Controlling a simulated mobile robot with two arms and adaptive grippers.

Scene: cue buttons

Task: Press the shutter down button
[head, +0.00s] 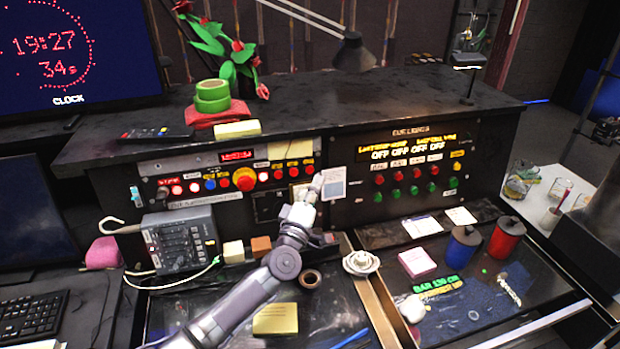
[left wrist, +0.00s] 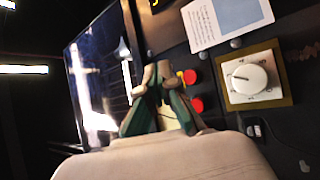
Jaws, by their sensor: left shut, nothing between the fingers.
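My left gripper (head: 316,186) is shut and empty, in front of the right end of the left control panel (head: 228,196). Red buttons (head: 293,172) sit in that panel's row, just above and left of the fingertips. I cannot read which label marks the shutter down button. In the left wrist view the shut fingers (left wrist: 158,74) point at the panel, beside two red buttons, an upper one (left wrist: 189,77) and a lower one (left wrist: 196,105). Contact cannot be told. My right gripper is not in view.
A large red emergency button (head: 244,179) is on the left panel. A white knob (left wrist: 243,77) sits right of the fingers in the wrist view. The right panel holds red and green buttons (head: 415,190). A grey mixer box (head: 181,240) and a lamp (head: 354,54) stand nearby.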

